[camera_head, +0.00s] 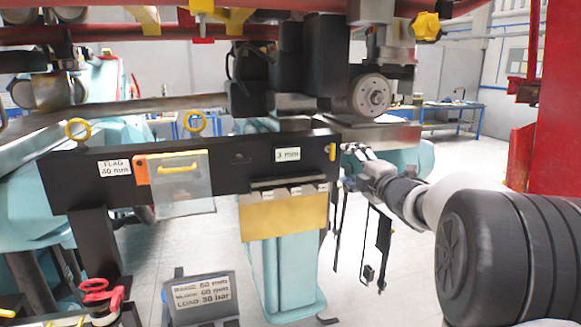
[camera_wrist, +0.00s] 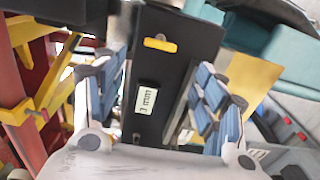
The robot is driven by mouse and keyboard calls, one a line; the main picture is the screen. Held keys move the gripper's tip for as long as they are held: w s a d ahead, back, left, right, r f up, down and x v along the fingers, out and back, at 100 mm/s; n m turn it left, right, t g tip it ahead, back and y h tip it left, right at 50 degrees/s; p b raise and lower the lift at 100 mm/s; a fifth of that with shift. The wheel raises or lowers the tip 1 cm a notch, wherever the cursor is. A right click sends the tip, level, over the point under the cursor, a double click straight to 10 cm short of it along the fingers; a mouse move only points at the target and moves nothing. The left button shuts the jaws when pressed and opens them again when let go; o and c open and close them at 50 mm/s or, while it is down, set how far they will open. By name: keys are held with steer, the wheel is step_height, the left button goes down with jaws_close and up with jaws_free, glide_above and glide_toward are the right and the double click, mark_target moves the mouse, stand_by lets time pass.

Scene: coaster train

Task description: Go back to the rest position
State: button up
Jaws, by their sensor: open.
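My gripper (camera_head: 352,150) is at the right end of the black crossbar (camera_head: 225,150) in the head view, with my arm reaching in from the right. In the wrist view, my gripper (camera_wrist: 158,75) is open. Its blue-padded fingers stand apart on both sides of the black bar's end (camera_wrist: 178,38), which carries a yellow handle (camera_wrist: 160,45) and a "3 mm" label (camera_wrist: 146,98). Nothing is held between the fingers. I cannot tell whether the fingers touch the bar.
A clear flap with a yellow handle (camera_head: 178,169) and a yellow block (camera_head: 285,214) hang on the bar. A grey wheel unit (camera_head: 370,95) is above my gripper. Red structure (camera_head: 555,110) stands at right. A load sign (camera_head: 200,297) is low in front. Floor shows at centre right.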

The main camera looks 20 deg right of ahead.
steer(key=s+a+f+m+g+h, duration=0.1)
steer(key=s+a+m+g+h, duration=0.2)
steer(key=s+m, duration=0.35)
steer(key=s+a+f+m+g+h, duration=0.1)
steer(key=s+a+m+g+h, duration=0.1)
steer(key=s+a+m, duration=0.45)
steer(key=s+a+f+m+g+y, duration=0.1)
steer(key=s+a+f, duration=0.3)
steer(key=s, duration=0.6)
steer(key=s+a+f+m+g+y, duration=0.2)
steer(key=s+a+f+g, duration=0.2)
steer(key=s+f, duration=0.3)
steer(key=s+a+f+m+g+y, duration=0.1)
steer(key=s+a+f, duration=0.4)
steer(key=s, duration=0.8)
steer(key=shift+s+f+m+g, duration=0.25)
steer(key=shift+s+m+g, duration=0.15)
steer(key=shift+m+g, duration=0.6)
steer(key=shift+a, duration=0.1)
steer(key=shift+c, duration=0.5)
